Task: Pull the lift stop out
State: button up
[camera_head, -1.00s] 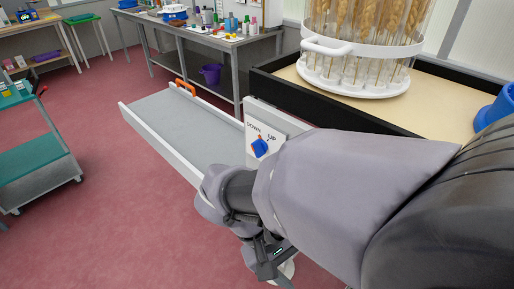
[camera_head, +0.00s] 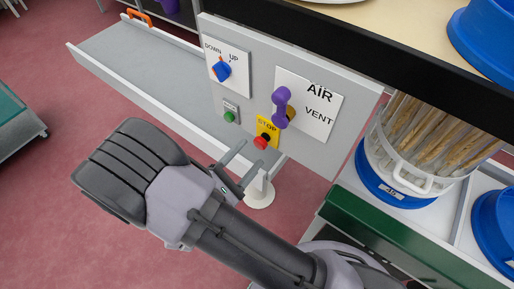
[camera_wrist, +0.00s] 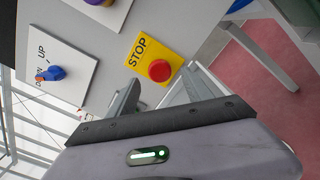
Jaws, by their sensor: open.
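The lift stop is a red mushroom button (camera_head: 261,142) on a yellow plate marked STOP (camera_head: 267,127), low on the grey control panel (camera_head: 310,153). In the wrist view the red button (camera_wrist: 160,70) and yellow plate (camera_wrist: 148,50) lie just beyond my fingers. My gripper (camera_head: 248,162) is open and empty, its two fingers pointing toward the panel just below the button. In the wrist view my gripper (camera_wrist: 160,88) has its fingers apart on either side of the button's line, not visibly touching it. I cannot tell the exact gap.
A blue DOWN/UP knob (camera_head: 221,71), a green button (camera_head: 229,116) and a purple AIR/VENT handle (camera_head: 282,107) share the panel. A grey lift platform (camera_head: 150,65) extends left.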

aim_at(258, 146)
jog(key=x, duration=0.4)
jog(key=shift+d, duration=0.2)
jog(key=shift+c, duration=0.5)
